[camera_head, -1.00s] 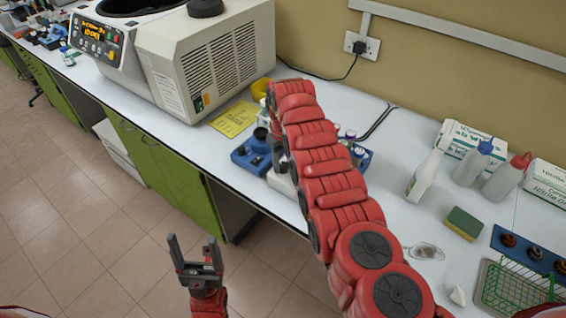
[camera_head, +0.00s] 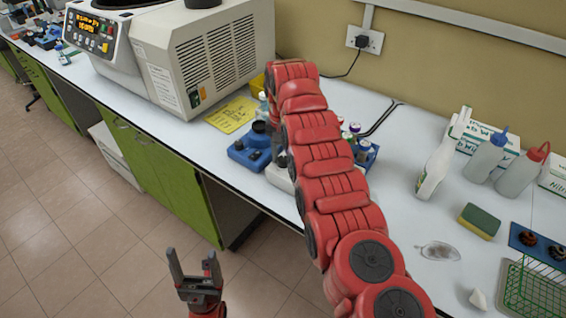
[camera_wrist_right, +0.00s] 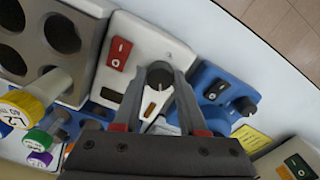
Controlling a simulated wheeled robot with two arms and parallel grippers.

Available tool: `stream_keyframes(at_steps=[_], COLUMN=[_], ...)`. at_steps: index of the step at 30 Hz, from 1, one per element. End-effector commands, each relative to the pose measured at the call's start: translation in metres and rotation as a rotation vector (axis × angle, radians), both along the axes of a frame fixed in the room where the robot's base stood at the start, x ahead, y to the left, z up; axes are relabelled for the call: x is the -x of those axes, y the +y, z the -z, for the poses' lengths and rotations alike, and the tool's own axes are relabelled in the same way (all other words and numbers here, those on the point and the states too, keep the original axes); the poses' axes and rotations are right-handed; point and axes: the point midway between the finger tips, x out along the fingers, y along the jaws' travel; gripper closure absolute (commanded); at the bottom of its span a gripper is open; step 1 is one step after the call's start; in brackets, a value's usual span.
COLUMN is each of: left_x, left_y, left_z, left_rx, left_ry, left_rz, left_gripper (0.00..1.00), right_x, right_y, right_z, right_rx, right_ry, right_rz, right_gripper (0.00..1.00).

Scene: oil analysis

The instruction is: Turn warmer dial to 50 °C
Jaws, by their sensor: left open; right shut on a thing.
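The warmer (camera_wrist_right: 142,42) is a white device with a red rocker switch (camera_wrist_right: 118,52) and a block with round holes. In the head view only a bit of white casing (camera_head: 279,178) shows beside my right arm. Its dark round dial (camera_wrist_right: 159,76) has a pale pointer mark. My right gripper (camera_wrist_right: 160,72) is shut on the dial, one finger on each side; the scale and numbers cannot be read. My left gripper (camera_head: 193,266) is open and empty above the floor, away from the bench.
A blue device (camera_head: 250,148) with a black knob stands beside the warmer, near a yellow sheet (camera_head: 231,115). A large centrifuge (camera_head: 190,55) stands at the left. Small vials (camera_head: 355,135), bottles (camera_head: 436,168), a sponge (camera_head: 479,221) and a green wire rack (camera_head: 535,290) are on the right.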

Motion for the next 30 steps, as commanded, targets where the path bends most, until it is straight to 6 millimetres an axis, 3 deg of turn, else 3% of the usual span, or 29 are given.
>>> stream_keyframes(at_steps=[9,30], left_x=[0.0,0.0], left_y=[0.0,0.0], left_z=[0.017,0.015], left_rx=[0.0,0.0], left_ry=[0.0,0.0], left_rz=[0.0,0.0], left_gripper=[0.24,0.24], right_x=[0.0,-0.001], right_y=[0.001,0.0], right_z=[0.001,-0.002], right_rx=[0.001,-0.001], right_ry=[-0.002,-0.003], right_rz=[0.298,0.858], right_gripper=[1.0,1.0])
